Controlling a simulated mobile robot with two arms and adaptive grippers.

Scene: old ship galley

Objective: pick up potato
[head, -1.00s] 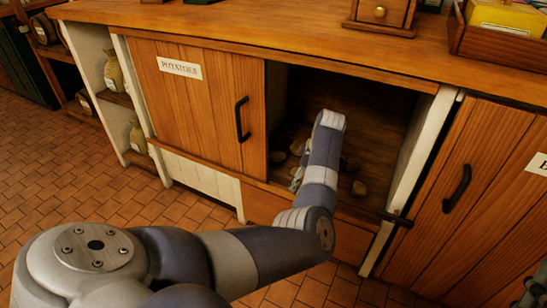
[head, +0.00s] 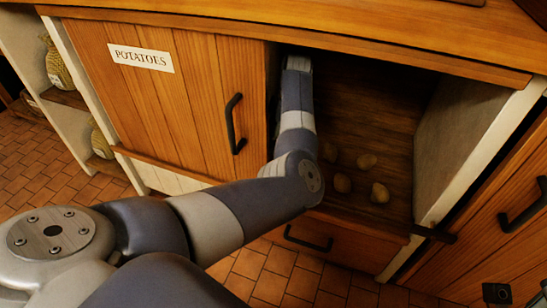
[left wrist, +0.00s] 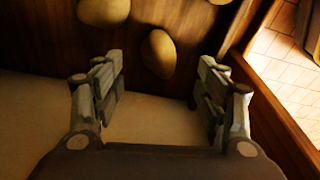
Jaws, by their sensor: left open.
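In the left wrist view, one potato (left wrist: 158,53) lies ahead of the gap between my fingers, and another potato (left wrist: 103,12) is at the top left. My left gripper (left wrist: 158,85) is open and empty, with its fingers apart. In the head view my left arm reaches into the cupboard, and its gripper is hidden behind the arm. My right gripper is not in view.
A sliding door labelled POTATOES (head: 190,100) covers the cupboard's left side. A pale side wall (head: 475,150) bounds the opening on the right. A drawer (head: 320,240) lies below, and the wooden countertop (head: 330,30) overhangs above.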

